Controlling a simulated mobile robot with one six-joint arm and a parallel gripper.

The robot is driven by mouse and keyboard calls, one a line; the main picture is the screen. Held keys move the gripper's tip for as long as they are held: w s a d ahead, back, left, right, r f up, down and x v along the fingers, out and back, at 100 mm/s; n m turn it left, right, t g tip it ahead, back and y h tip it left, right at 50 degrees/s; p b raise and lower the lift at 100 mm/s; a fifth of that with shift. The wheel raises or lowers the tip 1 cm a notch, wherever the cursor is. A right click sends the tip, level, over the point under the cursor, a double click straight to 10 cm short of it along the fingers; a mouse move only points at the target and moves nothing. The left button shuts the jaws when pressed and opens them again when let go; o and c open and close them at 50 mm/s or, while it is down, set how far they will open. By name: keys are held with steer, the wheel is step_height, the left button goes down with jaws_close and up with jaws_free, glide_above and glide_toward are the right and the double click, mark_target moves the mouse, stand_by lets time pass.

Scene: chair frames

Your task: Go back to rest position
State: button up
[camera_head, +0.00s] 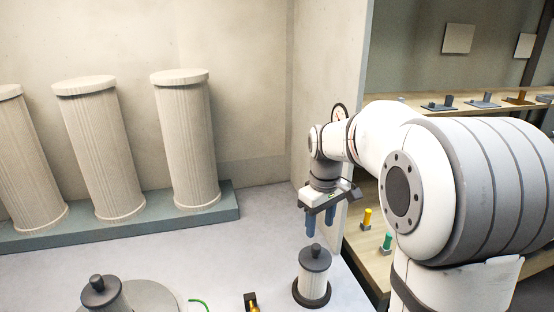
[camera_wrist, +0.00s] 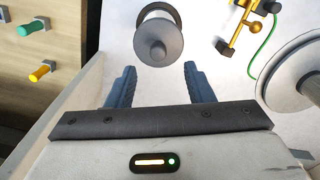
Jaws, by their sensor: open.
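My gripper (camera_head: 324,222) is open and empty, its two blue fingers pointing down above the pale work surface. In the wrist view my gripper (camera_wrist: 157,82) shows its fingers spread apart with nothing between them. A small ribbed white column with a dark cap and base (camera_head: 314,278) stands upright just below the fingers in the head view. In the wrist view this column (camera_wrist: 157,40) lies beyond the fingertips and apart from them.
A second dark-capped piece (camera_head: 101,293) stands on a round grey plate (camera_head: 155,297). A brass and black fixture (camera_head: 252,303) is between the columns. Tall ribbed columns (camera_head: 187,140) stand at the back left. A wooden shelf (camera_head: 375,258) with yellow and green pegs is at right, behind a wall edge.

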steer(key=s+m+t, duration=0.3)
steer(key=s+m, duration=0.3)
steer(key=s, duration=1.5)
steer(key=shift+a+f, duration=0.3)
steer(key=shift+a, duration=0.1)
